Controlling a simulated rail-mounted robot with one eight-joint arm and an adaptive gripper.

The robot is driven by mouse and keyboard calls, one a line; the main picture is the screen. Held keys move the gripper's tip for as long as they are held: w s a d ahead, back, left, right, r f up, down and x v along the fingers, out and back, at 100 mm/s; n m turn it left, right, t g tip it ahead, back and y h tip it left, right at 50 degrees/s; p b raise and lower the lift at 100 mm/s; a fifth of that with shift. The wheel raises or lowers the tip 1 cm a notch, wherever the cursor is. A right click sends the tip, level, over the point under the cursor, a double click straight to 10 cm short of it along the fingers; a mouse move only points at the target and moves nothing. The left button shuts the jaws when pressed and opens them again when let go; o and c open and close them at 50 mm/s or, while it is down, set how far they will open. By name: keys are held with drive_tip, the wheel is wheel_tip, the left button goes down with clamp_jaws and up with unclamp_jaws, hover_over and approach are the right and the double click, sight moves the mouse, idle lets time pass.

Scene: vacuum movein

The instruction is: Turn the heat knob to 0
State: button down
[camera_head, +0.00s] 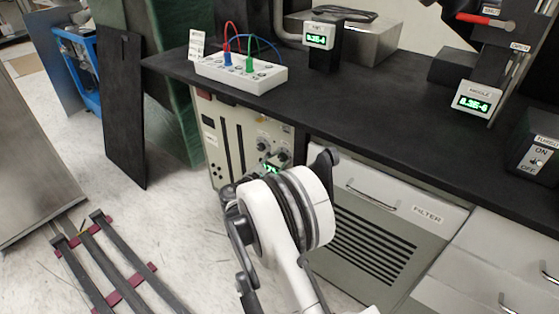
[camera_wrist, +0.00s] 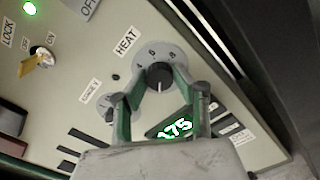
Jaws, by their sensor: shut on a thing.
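The heat knob (camera_wrist: 159,75) is a round black knob with a pale pointer line on a grey dial, beside the label HEAT. My gripper (camera_wrist: 158,80) is shut on it in the wrist view, one finger on each side. A green display (camera_wrist: 175,129) below the knob reads about 175, partly hidden by my gripper. In the head view the beige control panel (camera_head: 228,128) stands under the black counter, and my arm hides its lower part. The knob and my fingertips cannot be made out clearly there.
A key switch (camera_wrist: 42,57) marked LOCK, OFF and ON is at the panel's left in the wrist view. The black counter (camera_head: 390,105) overhangs the panel and bears a white box (camera_head: 240,75) with cables. A FILTER drawer (camera_head: 385,190) is at the right.

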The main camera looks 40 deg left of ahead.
drive_tip(key=c, duration=2.5)
unclamp_jaws()
drive_tip(key=shift+n, duration=0.5)
drive_tip(key=o, duration=1.1)
drive_tip(key=shift+o, duration=0.2)
drive_tip(key=shift+s, duration=0.15)
drive_tip(key=s, duration=1.1)
drive_tip(key=shift+s, duration=0.4)
